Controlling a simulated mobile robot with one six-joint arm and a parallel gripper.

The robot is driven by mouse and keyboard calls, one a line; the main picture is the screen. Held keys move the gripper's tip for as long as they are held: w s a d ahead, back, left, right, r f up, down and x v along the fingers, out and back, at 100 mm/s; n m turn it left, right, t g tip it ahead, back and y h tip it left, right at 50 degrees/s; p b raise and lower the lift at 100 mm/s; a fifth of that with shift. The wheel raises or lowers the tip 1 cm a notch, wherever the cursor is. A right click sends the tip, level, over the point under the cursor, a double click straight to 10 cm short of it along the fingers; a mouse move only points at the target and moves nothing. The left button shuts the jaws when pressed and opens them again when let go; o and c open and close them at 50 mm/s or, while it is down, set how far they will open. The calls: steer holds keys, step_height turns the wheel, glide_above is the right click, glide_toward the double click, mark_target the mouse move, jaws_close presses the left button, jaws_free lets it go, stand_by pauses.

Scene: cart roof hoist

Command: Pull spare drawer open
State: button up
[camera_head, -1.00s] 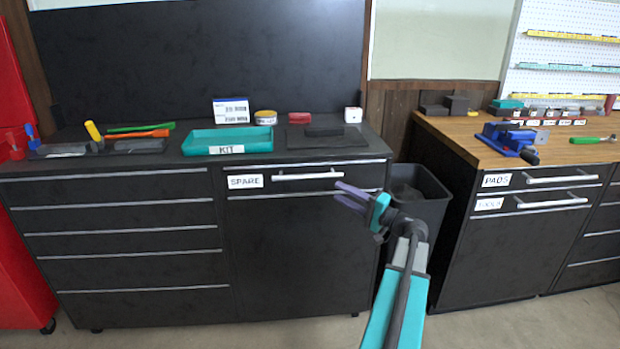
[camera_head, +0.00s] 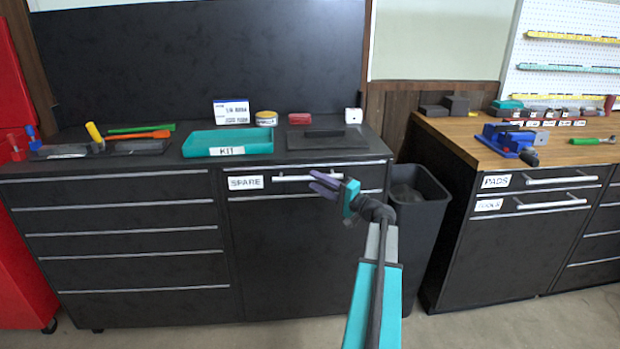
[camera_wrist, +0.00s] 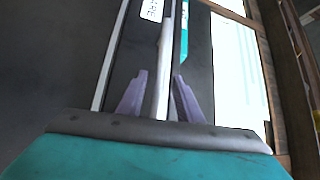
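The spare drawer (camera_head: 300,187) is the shallow top drawer at the right of the dark workbench, with a white SPARE label (camera_head: 246,183). Its front looks flush with the cabinet. My gripper (camera_head: 318,186), with purple fingers, is at the right part of the handle. In the wrist view, the handle (camera_wrist: 162,75) runs between the two fingers of my gripper (camera_wrist: 158,98). The fingers stand apart, with a gap showing beside the bar. The SPARE label also shows at the top of the wrist view (camera_wrist: 152,9).
On the bench top stand a teal KIT tray (camera_head: 228,141), a dark flat tray (camera_head: 328,139), and small boxes and tins. A dark bin (camera_head: 420,215) stands right of the bench, beside a wood-topped cabinet (camera_head: 520,240). Floor shows in front.

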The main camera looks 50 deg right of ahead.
mark_target(313, 179)
steer(key=shift+w+a+r, duration=0.1)
steer(key=shift+w+r, duration=0.05)
steer(key=shift+w, duration=0.8)
steer(key=shift+w+a+r, duration=0.1)
steer(key=shift+w, duration=0.8)
jaws_close()
